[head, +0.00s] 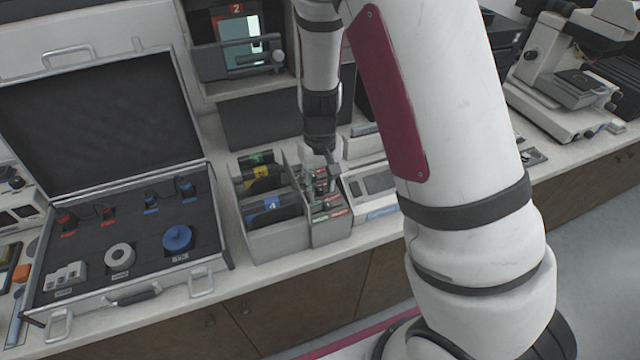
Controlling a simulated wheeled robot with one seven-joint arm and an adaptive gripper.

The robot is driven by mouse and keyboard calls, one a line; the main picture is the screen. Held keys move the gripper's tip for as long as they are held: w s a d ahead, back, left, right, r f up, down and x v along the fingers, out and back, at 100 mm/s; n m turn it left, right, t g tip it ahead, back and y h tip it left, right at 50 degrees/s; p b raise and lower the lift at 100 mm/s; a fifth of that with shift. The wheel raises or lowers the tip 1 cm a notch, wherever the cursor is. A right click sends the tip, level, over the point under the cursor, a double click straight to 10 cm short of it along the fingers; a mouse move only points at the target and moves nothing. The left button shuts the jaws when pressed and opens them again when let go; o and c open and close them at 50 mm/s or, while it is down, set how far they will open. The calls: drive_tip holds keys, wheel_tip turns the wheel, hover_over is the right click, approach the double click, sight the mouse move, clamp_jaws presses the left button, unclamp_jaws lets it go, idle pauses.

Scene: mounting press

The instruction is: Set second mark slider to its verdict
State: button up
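My gripper (326,166) points down over a grey unit (330,232) with small green and red labels, on the counter just right of the organiser. This unit seems to carry the mark sliders. Its slider knobs are too small to tell apart, and the gripper covers its back part. I cannot tell which slider is the second or where it is set. The fingertips are at or just above the unit's top; contact cannot be made out. Whether the fingers are open or shut does not show.
A grey organiser (280,243) with green, yellow and blue-labelled items stands left of the unit. An open case (205,262) with coloured parts lies further left. A device marked 2 (237,45) is behind. A microscope (560,75) stands at right. My arm hides the middle-right counter.

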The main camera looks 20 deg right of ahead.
drive_tip(key=shift+f, duration=0.1)
clamp_jaws()
drive_tip(key=shift+d, duration=1.2)
unclamp_jaws()
